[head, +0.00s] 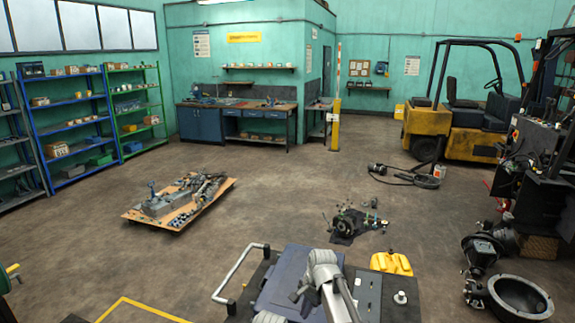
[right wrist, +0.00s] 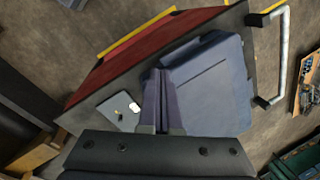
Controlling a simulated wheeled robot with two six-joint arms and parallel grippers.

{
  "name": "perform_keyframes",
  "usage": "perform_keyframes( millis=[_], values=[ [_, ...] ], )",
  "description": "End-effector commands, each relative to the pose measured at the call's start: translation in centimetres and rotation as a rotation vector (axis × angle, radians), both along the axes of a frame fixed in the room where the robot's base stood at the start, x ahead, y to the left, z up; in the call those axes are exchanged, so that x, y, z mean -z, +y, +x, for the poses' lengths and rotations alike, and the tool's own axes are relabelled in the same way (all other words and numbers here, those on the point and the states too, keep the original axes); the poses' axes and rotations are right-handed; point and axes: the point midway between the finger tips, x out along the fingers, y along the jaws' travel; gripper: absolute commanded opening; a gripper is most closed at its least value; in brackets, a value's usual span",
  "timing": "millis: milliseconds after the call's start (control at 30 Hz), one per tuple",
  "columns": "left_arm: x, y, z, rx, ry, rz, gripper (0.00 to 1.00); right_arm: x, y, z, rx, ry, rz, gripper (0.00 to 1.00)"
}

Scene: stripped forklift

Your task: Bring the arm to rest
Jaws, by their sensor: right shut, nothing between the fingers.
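My right gripper (head: 296,294) is low in the middle of the head view, small and partly hidden by my own arm, above the blue-grey case on the cart. In the right wrist view its two dark fingers (right wrist: 158,76) are together with nothing between them. They point over the blue-grey case (right wrist: 212,85), and I cannot tell how high above it they are. My left gripper does not show in either view.
Machine parts on a board (head: 130,215) and a dark mechanical part (head: 347,222) lie on the floor beyond. A yellow forklift (head: 458,130) stands back right.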

Motion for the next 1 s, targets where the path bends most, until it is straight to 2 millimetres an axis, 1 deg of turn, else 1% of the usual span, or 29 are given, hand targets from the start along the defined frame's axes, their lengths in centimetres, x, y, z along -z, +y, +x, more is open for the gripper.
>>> perform_keyframes(
  millis=[33,100,200,300,567,633,767,1000],
  values=[
    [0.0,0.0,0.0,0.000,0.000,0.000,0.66,0.1,-2.1,-3.4,-0.100,-0.013,-0.033,0.00],
    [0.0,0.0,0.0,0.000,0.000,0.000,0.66,0.2,-4.2,-6.1,-0.247,-0.025,-0.078,0.00],
    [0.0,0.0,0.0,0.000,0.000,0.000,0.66,0.3,-6.6,-9.3,-0.425,-0.035,-0.129,0.00],
    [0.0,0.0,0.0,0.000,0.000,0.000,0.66,0.3,-8.4,-12.0,-0.573,-0.037,-0.169,0.00],
    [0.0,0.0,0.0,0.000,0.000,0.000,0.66,0.4,-11.9,-18.2,-0.887,-0.027,-0.241,0.00],
    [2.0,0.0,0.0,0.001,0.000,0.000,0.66,2.5,-10.8,-18.2,-0.937,-0.019,-0.245,0.00],
    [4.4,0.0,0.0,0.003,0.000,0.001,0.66,4.9,-8.5,-18.9,-0.998,0.002,-0.252,0.00],
    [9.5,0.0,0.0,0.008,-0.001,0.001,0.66,9.9,-4.2,-21.2,-1.128,0.049,-0.273,0.00]
  ],
)
